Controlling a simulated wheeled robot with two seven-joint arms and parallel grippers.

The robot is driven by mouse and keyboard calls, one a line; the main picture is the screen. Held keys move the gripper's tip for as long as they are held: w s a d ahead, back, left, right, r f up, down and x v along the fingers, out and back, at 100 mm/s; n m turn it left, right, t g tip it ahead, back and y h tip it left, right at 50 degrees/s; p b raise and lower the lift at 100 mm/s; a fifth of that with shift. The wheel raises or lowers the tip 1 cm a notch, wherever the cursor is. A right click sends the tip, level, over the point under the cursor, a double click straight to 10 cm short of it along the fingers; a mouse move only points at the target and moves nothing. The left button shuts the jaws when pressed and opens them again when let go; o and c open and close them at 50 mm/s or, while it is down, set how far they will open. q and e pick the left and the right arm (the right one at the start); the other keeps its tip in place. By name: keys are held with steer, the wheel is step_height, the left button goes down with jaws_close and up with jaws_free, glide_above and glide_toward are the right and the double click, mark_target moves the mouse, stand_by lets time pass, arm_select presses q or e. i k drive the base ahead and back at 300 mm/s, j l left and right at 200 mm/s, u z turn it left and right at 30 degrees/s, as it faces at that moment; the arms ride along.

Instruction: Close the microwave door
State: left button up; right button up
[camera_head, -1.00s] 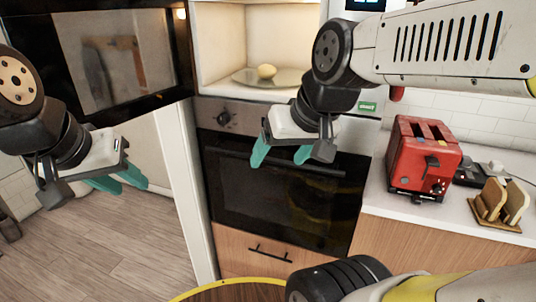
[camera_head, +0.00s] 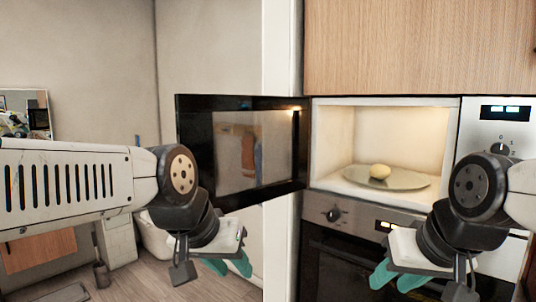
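The microwave (camera_head: 345,148) is built into the cabinet, its lit cavity facing me. Its black-framed door (camera_head: 250,195) with a window stands wide open, swung out to the left. My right gripper (camera_head: 398,277) is below and in front of the cavity, in front of the oven, also with teal fingers apart and empty.
The microwave's control panel (camera_head: 500,128) with display and knob is at the right. An oven (camera_head: 325,260) with a knob sits below. Wood cabinet doors (camera_head: 415,48) are above. Open floor (camera_head: 140,277) lies at the lower left.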

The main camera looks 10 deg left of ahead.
mark_target(193, 123)
steer(key=j+z, duration=0.35)
steer(key=j, duration=0.45)
steer(key=k+j+z, duration=0.1)
steer(key=j+z, duration=0.2)
steer(key=j, duration=0.5)
steer(key=i+j+z, duration=0.3)
steer(key=j+z, duration=0.15)
steer(key=i+j+z, duration=0.2)
steer(key=j, duration=0.25)
steer(key=j+z, duration=0.2)
steer(key=k+j+z, duration=0.5)
steer(key=j, duration=0.2)
steer(key=k+j, duration=0.15)
